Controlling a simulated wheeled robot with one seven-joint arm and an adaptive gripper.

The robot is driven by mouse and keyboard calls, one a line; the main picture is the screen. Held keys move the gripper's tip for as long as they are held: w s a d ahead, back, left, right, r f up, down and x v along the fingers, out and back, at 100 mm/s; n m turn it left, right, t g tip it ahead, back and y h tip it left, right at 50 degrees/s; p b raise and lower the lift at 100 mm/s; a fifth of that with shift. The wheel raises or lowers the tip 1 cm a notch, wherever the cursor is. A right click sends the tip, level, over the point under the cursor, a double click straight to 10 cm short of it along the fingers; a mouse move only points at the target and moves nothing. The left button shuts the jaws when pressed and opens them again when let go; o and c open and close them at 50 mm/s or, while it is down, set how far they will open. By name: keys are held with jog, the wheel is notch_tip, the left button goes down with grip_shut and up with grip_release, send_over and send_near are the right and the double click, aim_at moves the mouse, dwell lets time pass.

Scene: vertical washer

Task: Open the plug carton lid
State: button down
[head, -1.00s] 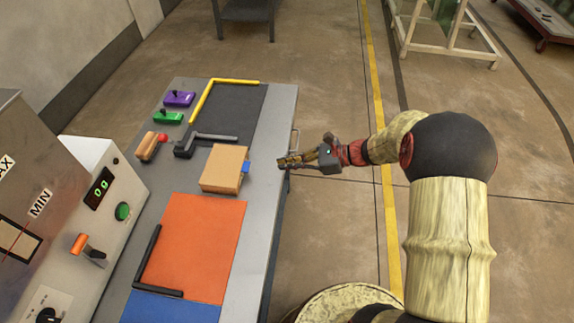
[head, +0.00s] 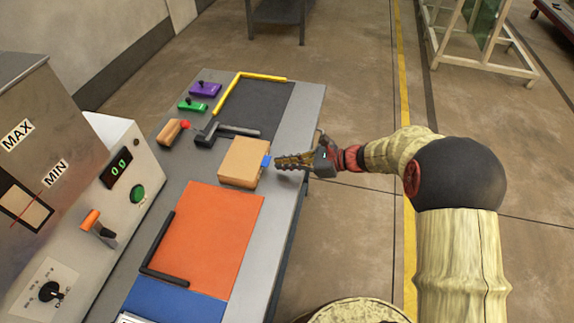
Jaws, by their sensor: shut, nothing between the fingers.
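The plug carton (head: 242,160) is a small tan cardboard box on the grey table, in the middle of the head view. Its top looks closed. A small blue tab (head: 266,161) sticks out at its right side. My gripper (head: 277,162) reaches in from the right, over the table's right edge. Its fingers are shut and empty, with the tips close to the blue tab. I cannot tell whether they touch it.
The grey table (head: 283,215) has an orange mat (head: 208,235) in front of the carton and a dark mat (head: 262,108) with a yellow edge bar (head: 236,90) behind. A black angle bracket (head: 225,130) lies close behind the carton. A machine with a display (head: 118,168) stands left.

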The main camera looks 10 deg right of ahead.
aim_at(267, 162)
jog(key=shift+b+x, duration=0.6)
jog(key=shift+x, duration=2)
dwell(0.5)
jog(key=shift+a+f, duration=0.5)
dwell(0.4)
jog(key=shift+r+p, duration=0.3)
jog(key=shift+r, duration=0.1)
jog(key=shift+d+r, duration=0.1)
jog(key=shift+r, duration=0.15)
jog(key=shift+w+r, duration=0.1)
jog(key=shift+r, duration=0.1)
